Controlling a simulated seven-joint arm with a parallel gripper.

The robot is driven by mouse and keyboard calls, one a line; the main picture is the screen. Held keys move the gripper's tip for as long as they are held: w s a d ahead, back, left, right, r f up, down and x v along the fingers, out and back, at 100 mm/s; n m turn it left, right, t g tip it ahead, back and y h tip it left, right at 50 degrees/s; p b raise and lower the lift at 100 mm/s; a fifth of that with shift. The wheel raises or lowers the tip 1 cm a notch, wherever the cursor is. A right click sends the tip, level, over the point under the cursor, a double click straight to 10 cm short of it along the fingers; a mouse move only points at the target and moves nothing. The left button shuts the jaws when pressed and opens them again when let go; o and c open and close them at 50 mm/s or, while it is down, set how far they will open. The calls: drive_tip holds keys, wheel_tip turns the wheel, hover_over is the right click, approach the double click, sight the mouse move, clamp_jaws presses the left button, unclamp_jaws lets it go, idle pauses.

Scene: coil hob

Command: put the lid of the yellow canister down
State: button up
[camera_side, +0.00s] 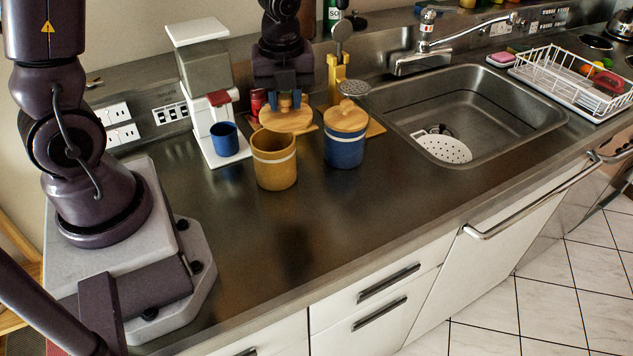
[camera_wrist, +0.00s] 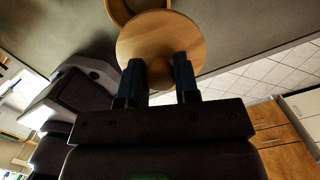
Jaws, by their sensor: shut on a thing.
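The yellow canister (camera_side: 274,170) stands upright and open on the steel counter, with a pale band near its top. Its round wooden lid (camera_side: 288,121) is held by the knob in my gripper (camera_side: 290,97), above and just behind the canister's mouth. In the wrist view the lid (camera_wrist: 160,38) hangs between the two fingers of my gripper (camera_wrist: 158,72), shut on its knob. The canister's rim (camera_wrist: 124,10) shows past the lid at the top of the wrist view, and the lid hides part of it.
A blue canister (camera_side: 344,148) with its wooden lid on stands close to the right. A coffee machine (camera_side: 208,95) with a blue cup (camera_side: 224,139) is at the left. A skimmer on a yellow stand (camera_side: 338,78) is behind. The counter in front (camera_side: 290,240) is clear.

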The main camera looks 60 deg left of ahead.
drive_tip(key=w+d+f, duration=0.2)
drive_tip(key=d+f, duration=0.8)
drive_tip(key=d, duration=0.1)
drive_tip(key=shift+w+d+f+n, duration=0.1)
drive_tip(key=shift+w+f+n, duration=0.25)
drive_tip(key=shift+f, duration=0.95)
drive_tip(key=shift+w+a+f+n, duration=0.1)
drive_tip(key=shift+f+n, duration=0.35)
drive_tip(key=shift+f, duration=0.85)
drive_tip(key=shift+w+d+f+n, duration=0.1)
drive_tip(key=shift+w+f+n, duration=0.25)
drive_tip(key=shift+f, duration=0.95)
drive_tip(key=shift+s+f, duration=0.1)
drive_tip(key=shift+f, duration=0.05)
drive_tip(key=o, duration=0.9)
